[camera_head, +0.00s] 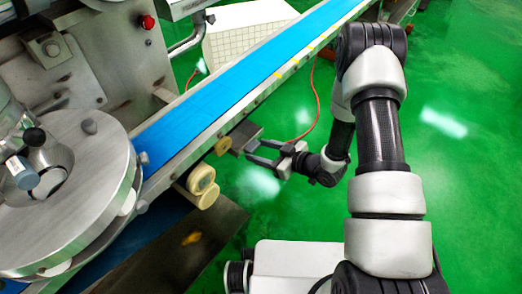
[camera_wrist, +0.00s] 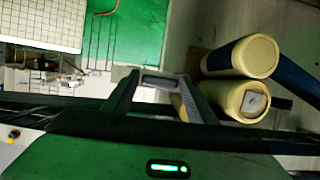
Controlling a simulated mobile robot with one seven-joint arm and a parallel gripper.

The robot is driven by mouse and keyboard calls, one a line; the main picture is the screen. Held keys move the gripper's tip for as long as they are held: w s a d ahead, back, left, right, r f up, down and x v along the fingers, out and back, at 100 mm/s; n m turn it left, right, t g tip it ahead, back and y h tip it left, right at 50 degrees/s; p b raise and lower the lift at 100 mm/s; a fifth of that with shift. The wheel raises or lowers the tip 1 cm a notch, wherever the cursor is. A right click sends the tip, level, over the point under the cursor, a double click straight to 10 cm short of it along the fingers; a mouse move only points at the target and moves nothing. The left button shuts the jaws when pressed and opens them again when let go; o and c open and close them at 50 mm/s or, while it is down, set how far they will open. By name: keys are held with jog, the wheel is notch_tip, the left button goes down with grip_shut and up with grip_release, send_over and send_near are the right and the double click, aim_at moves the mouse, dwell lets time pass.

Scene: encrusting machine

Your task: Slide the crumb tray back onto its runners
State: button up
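A dark brown-grey metal tray (camera_head: 205,243), which looks like the crumb tray, sticks out beneath the conveyor in the head view. A small orange-brown patch lies on it. Its far end and any runners are hidden under the machine. My gripper (camera_head: 255,152) is beside the conveyor's near side, beyond and to the right of the tray and apart from it. Its two fingers are spread. In the wrist view my gripper (camera_wrist: 160,86) shows a grey piece near the fingertips; I cannot tell whether they touch it. I cannot make out the tray there.
The blue conveyor belt (camera_head: 225,85) runs diagonally across the head view. Cream rollers (camera_head: 202,182) stick out of its side between my gripper and the tray; they also show in the wrist view (camera_wrist: 240,58). A round metal turntable (camera_head: 65,190) is at left. Green floor (camera_head: 465,170) is open at right.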

jog(key=shift+o, duration=1.4)
jog(key=p+v, duration=0.3)
jog(key=v, duration=1.4)
jog(key=shift+d, duration=0.25)
